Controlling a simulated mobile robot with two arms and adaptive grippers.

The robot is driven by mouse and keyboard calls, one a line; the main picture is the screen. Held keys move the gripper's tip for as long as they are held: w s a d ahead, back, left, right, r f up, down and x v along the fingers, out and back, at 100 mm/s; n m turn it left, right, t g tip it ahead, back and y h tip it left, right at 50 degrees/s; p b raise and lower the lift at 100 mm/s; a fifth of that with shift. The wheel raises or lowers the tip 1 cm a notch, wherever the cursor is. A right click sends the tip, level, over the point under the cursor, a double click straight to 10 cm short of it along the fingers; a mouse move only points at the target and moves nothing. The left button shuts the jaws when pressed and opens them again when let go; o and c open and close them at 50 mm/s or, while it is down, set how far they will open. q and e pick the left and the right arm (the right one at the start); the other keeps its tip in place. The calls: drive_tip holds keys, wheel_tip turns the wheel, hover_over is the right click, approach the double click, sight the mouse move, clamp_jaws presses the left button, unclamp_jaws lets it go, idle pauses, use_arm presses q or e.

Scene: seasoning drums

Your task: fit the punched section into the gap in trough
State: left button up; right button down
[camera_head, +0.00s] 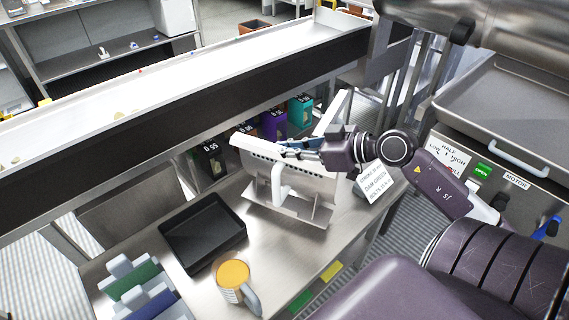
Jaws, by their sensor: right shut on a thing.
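My right gripper (300,151) reaches in from the right over the steel table and is shut. Its fingers are at the top of a pale trough-like piece (254,152) with a row of dark holes along its side, which looks like the punched section. What lies between the fingers is small and partly hidden. A pale stand (278,186) with a wide base is below it on the table. I cannot tell whether the holed piece is seated in the trough or held above it, and no gap is clearly visible. My left gripper is not in view.
A black tray (204,231), an orange-topped mug (234,277) and a rack with green and blue blocks (136,284) stand at the front left. Colored boxes (273,124) line the back. A white sign (377,183) stands at right.

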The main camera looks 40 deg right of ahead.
sight(285, 163)
wheel_tip(285, 163, down, 4)
drive_tip(key=shift+f+b, duration=0.1)
drive_tip(key=shift+b, duration=0.3)
drive_tip(key=c, duration=2.4)
unclamp_jaws()
drive_tip(key=shift+f, duration=0.1)
drive_tip(key=o, duration=0.4)
